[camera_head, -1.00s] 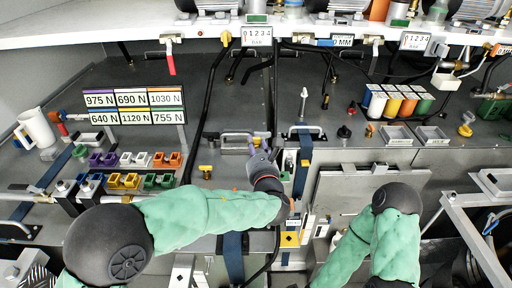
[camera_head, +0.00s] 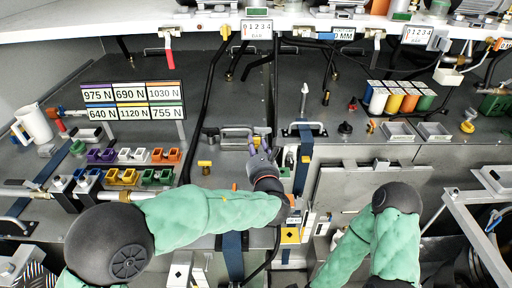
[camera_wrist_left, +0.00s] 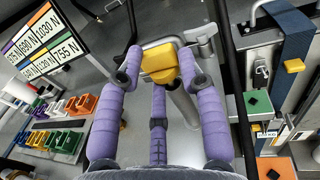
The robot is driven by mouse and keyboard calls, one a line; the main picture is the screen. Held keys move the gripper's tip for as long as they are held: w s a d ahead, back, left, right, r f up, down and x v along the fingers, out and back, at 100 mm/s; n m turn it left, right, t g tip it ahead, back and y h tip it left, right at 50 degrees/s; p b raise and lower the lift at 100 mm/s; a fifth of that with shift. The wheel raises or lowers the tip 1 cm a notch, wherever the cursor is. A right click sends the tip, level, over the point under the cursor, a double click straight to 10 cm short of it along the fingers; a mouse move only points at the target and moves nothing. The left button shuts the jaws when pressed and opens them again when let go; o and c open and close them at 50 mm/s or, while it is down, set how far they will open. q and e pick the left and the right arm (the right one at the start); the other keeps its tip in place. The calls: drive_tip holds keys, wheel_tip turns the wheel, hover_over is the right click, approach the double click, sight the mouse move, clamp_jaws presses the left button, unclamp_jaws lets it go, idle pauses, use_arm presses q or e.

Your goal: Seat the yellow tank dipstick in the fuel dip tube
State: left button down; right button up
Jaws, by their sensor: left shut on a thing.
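My left gripper (camera_head: 262,146) has purple fingers and is over the middle of the bench in the head view. In the left wrist view its fingers (camera_wrist_left: 160,72) are closed around a yellow block-like piece, which looks like the head of the yellow dipstick (camera_wrist_left: 158,62). The rest of the dipstick is hidden by the fingers. A silver upright cylinder (camera_wrist_left: 186,105) stands just below and behind the yellow piece; I cannot tell whether it is the fuel dip tube or whether the two touch. My right gripper is out of view; only its arm shows.
A metal rail handle (camera_head: 235,131) stands just beyond the left gripper. A small yellow T-shaped fitting (camera_head: 205,166) is to its left. A blue strap (camera_head: 303,165) runs close on the right. Coloured blocks (camera_head: 128,176) and a force sign board (camera_head: 132,101) stand at left.

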use_arm(q)
drive_tip(key=shift+f+b, duration=0.4)
drive_tip(key=shift+f, duration=0.15)
drive_tip(key=c, duration=0.8)
unclamp_jaws()
drive_tip(key=shift+o, duration=0.4)
drive_tip(key=shift+f, duration=0.1)
drive_tip(key=shift+s+r, duration=0.15)
drive_tip(key=shift+r, duration=0.05)
drive_tip(key=s+d, duration=0.2)
drive_tip(key=s, duration=0.9)
drive_tip(key=shift+s+r, duration=0.2)
drive_tip(key=shift+s, duration=0.1)
